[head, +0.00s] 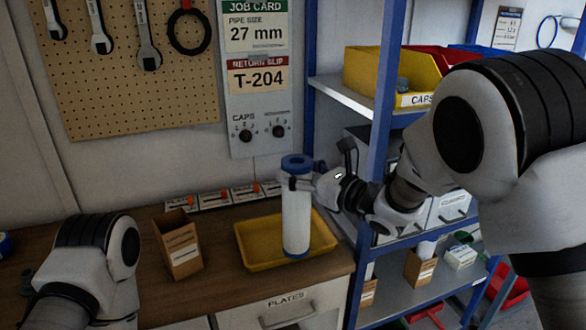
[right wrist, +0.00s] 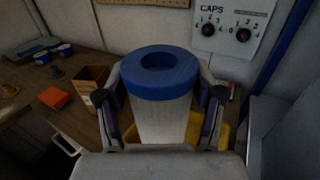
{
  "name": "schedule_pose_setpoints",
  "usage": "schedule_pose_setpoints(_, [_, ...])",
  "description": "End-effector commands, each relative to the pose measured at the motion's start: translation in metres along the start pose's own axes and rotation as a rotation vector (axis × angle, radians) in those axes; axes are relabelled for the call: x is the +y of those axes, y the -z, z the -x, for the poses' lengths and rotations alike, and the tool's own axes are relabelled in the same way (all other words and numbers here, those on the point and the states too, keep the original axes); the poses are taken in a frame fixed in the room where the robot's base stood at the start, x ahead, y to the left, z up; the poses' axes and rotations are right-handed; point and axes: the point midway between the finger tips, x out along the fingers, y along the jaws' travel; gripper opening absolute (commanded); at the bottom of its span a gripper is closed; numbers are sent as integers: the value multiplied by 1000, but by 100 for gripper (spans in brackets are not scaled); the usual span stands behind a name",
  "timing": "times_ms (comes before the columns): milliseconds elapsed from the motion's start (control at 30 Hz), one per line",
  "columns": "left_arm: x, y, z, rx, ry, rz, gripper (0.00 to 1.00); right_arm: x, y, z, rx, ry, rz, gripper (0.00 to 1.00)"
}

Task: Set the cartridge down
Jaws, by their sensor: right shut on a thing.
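The cartridge (head: 296,225) is a white upright cylinder with a blue ring cap on top. My right gripper (head: 294,183) is shut on it near its upper end. In the right wrist view the cartridge (right wrist: 162,92) stands between the two fingers, its blue cap facing the camera. In the head view its lower end overlaps the yellow tray (head: 255,262) on the bench; I cannot tell whether it touches the tray. My left arm shows at the lower left of the head view, but its gripper is out of the picture.
A cardboard box (head: 179,246) stands on the bench left of the tray. Blue shelving (head: 378,130) with yellow and red bins (head: 372,72) rises on the right. A panel with two CAPS knobs (head: 262,130) is on the wall behind. A drawer marked PLATES (head: 290,305) is below the bench top.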

Motion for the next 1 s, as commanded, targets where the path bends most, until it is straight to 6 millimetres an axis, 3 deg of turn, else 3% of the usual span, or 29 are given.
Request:
schedule_pose_setpoints(33, [0, 0, 11, 1, 0, 1, 100, -10, -4, -9, -1, 1, -1, 1])
schedule_pose_setpoints(200, [0, 0, 28, 1, 0, 1, 100, -42, 0, -40, -1, 0, 1, 1])
schedule_pose_setpoints(367, [0, 0, 38, 0, 0, 1, 100, -62, 6, -60, 0, 0, 1, 1])
schedule_pose_setpoints(633, [0, 0, 57, 1, 0, 1, 100, -64, 42, -62, 0, 1, 0, 1])
schedule_pose_setpoints(1000, [0, 0, 48, 0, 0, 1, 100, -64, 48, -62, -1, 0, 2, 1])
